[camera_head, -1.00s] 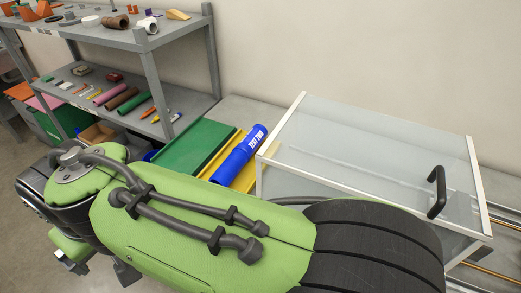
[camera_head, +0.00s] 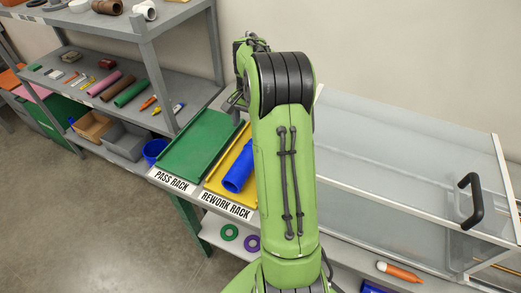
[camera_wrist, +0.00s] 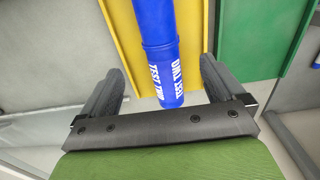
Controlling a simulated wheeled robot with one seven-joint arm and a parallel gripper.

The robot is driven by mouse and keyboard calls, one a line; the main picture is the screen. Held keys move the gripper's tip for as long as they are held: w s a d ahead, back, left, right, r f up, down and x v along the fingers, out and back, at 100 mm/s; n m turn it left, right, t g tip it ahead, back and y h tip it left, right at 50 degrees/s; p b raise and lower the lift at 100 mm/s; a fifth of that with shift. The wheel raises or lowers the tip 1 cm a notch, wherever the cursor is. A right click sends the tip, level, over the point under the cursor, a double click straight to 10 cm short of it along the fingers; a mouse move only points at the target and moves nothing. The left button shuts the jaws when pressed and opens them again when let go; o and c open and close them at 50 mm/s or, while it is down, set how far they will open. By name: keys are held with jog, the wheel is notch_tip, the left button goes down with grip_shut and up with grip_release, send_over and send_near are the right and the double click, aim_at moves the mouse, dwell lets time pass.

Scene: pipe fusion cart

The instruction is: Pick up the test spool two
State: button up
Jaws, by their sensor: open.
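Test spool two (camera_head: 238,172) is a blue cylinder lying on the yellow rework rack (camera_head: 215,182). My arm hides part of it in the head view. In the wrist view the spool (camera_wrist: 161,45) shows its white "TEST TWO" lettering and its near end. My gripper (camera_wrist: 162,66) is open, with one dark finger on either side of the spool's lettered end as seen from the wrist. Nothing is held. I cannot tell how high the fingers are above the spool.
The green pass rack (camera_head: 201,147) lies left of the yellow rack. A clear-lidded cabinet (camera_head: 400,165) with a black handle (camera_head: 472,200) stands to the right. Grey shelves (camera_head: 125,75) with pipes and tools stand at the left. Rings (camera_head: 229,232) lie on the lower shelf.

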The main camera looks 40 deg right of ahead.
notch_tip(320, 180, down, 13)
jog(key=shift+w+d+r+b, duration=0.1)
jog(key=shift+d+r+b, duration=0.1)
jog(key=shift+b, duration=0.75)
jog(key=shift+a+r, duration=0.1)
jog(key=shift+c, duration=0.4)
